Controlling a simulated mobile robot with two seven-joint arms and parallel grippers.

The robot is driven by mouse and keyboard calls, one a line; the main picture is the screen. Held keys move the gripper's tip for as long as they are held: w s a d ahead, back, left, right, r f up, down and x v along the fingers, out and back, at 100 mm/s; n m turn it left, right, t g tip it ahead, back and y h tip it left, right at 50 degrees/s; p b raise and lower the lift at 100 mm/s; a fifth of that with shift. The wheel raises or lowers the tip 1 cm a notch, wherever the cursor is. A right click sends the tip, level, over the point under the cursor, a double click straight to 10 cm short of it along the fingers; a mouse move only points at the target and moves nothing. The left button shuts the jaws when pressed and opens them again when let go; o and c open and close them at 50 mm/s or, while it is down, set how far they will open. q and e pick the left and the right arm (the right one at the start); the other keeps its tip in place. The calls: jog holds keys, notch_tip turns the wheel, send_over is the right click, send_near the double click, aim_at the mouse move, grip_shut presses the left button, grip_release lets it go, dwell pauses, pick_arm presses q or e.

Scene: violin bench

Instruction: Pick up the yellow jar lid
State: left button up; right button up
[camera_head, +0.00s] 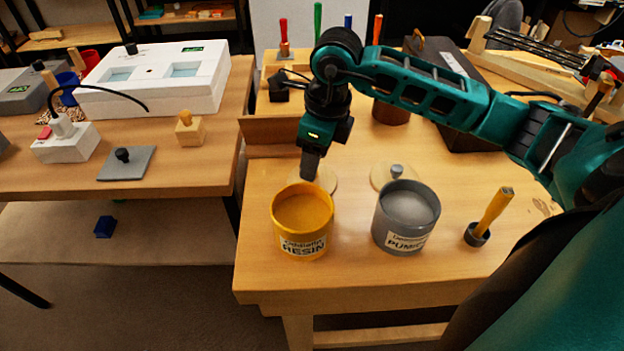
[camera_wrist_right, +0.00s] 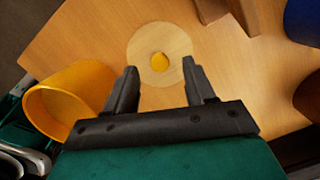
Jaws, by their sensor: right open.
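The yellow jar lid (camera_wrist_right: 142,43) is a round pale wooden disc with a yellow knob (camera_wrist_right: 160,62), lying flat on the bench. In the head view only part of the lid (camera_head: 328,180) shows, behind the yellow resin jar (camera_head: 302,240); my gripper hides its knob. My right gripper (camera_head: 310,168) points down over the lid. In the right wrist view the gripper (camera_wrist_right: 160,70) is open, with the knob seen between and just beyond the fingertips and nothing held. The yellow jar (camera_wrist_right: 75,95) stands close on the left there. My left gripper is not in view.
A grey pumice jar (camera_head: 405,225) stands to the right, with a grey-knobbed lid (camera_head: 381,178) behind it. A wooden-handled tool (camera_head: 490,215) stands farther right. A wooden block (camera_head: 275,133) and a dark red-brown pot (camera_head: 391,112) are behind. A side table (camera_head: 215,170) is on the left.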

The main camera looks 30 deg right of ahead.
jog(key=shift+w+a+f, duration=0.1)
jog(key=shift+w+f, duration=0.05)
jog(key=shift+f, duration=1.25)
jog(key=shift+c, duration=0.5)
grip_shut()
